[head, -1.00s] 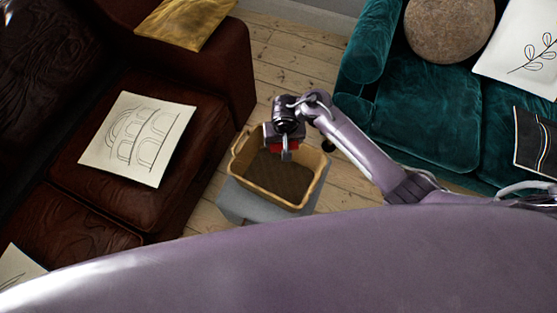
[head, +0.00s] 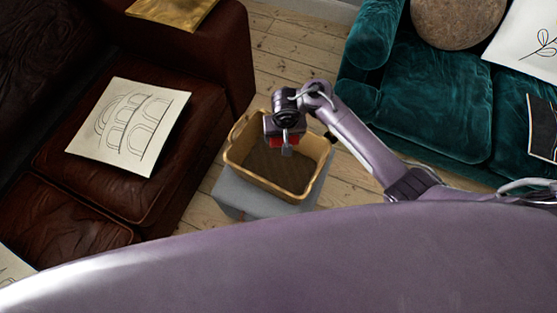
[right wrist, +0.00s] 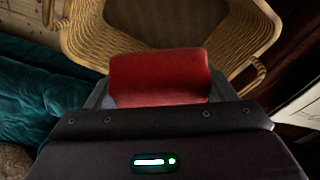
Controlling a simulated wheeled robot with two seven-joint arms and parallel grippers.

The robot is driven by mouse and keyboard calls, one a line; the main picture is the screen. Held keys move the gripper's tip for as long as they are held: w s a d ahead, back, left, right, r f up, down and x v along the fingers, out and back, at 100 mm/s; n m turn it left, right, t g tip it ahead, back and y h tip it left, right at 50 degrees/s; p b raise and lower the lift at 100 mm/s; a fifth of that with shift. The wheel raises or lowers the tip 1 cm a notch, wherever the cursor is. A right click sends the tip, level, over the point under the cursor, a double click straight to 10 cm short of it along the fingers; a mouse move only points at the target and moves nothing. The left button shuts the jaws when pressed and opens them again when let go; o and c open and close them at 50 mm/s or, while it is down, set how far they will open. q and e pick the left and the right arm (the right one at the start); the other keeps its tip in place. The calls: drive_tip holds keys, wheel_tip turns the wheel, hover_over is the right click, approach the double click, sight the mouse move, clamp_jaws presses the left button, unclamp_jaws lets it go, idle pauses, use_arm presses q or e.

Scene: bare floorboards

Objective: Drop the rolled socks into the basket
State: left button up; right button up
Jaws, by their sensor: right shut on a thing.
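The rolled socks (right wrist: 158,76) are a red roll held between the fingers of my right gripper in the right wrist view. In the head view a little of the red socks (head: 276,141) shows beside my right gripper (head: 286,148), which is shut on them. The gripper is over the tan wicker basket (head: 308,188), and its height above the basket is hard to judge. The basket has a dark inside and a handle at each end. Its rim also shows in the right wrist view (right wrist: 84,45). My left gripper is not in view.
The basket stands on a grey stool (head: 235,190). A brown leather sofa (head: 90,190) with a drawing-printed cushion (head: 128,125) is at left. A teal velvet sofa (head: 440,105) with a round cushion (head: 455,20) is at right. Floorboards (head: 295,60) show between them.

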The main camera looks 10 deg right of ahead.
drive_tip(key=o, duration=1)
drive_tip(key=shift+r, duration=0.1)
drive_tip(key=r+p, duration=0.1)
drive_tip(key=r, duration=0.1)
drive_tip(key=r+p, duration=0.2)
drive_tip(key=s+r+p, duration=0.1)
drive_tip(key=r, duration=0.2)
drive_tip(key=shift+a, duration=0.1)
drive_tip(key=shift+s+r, duration=0.1)
drive_tip(key=shift+r, duration=0.2)
